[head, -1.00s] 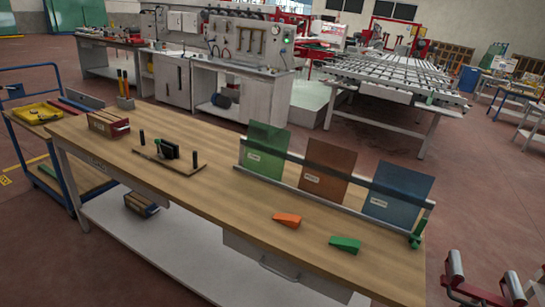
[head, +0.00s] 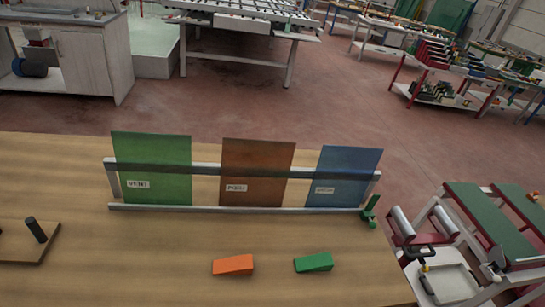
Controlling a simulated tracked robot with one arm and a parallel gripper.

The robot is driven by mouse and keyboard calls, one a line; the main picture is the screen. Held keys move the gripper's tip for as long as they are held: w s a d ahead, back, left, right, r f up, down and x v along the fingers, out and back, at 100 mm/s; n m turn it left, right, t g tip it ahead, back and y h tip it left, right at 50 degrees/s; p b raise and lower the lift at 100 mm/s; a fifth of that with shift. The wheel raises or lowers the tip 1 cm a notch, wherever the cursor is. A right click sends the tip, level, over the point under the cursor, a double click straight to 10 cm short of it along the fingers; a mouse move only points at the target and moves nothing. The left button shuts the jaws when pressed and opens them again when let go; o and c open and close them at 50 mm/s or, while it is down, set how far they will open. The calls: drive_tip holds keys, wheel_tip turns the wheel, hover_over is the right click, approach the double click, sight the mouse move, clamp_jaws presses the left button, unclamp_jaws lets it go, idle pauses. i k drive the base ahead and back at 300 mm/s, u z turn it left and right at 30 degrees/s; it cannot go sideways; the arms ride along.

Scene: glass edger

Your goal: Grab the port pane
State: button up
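Three coloured panes stand side by side, upright, in a grey metal rack (head: 240,208) on the wooden workbench. The green pane (head: 165,152) is on the left with a white label that looks like "VENT". The brown pane (head: 262,153) is in the middle; its label starts with P, but I cannot read it surely as "PORT". The blue pane (head: 345,160) is on the right and its label is too small to read. A dark rail crosses the panes. My gripper is not in view.
An orange wedge (head: 233,265) and a green wedge (head: 314,262) lie on the workbench (head: 150,260) before the rack. A green clamp (head: 370,212) sits at the rack's right end. A wooden base with a dark peg (head: 36,230) is at left. A roller stand (head: 405,225) is at right.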

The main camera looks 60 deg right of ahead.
sight(254, 173)
drive_tip(key=z, duration=0.55)
drive_tip(key=i, duration=1.1)
drive_tip(key=z, duration=0.65)
drive_tip(key=k, duration=0.8)
drive_tip(key=z, duration=0.2)
drive_tip(key=i, duration=0.85)
drive_tip(key=u, duration=0.05)
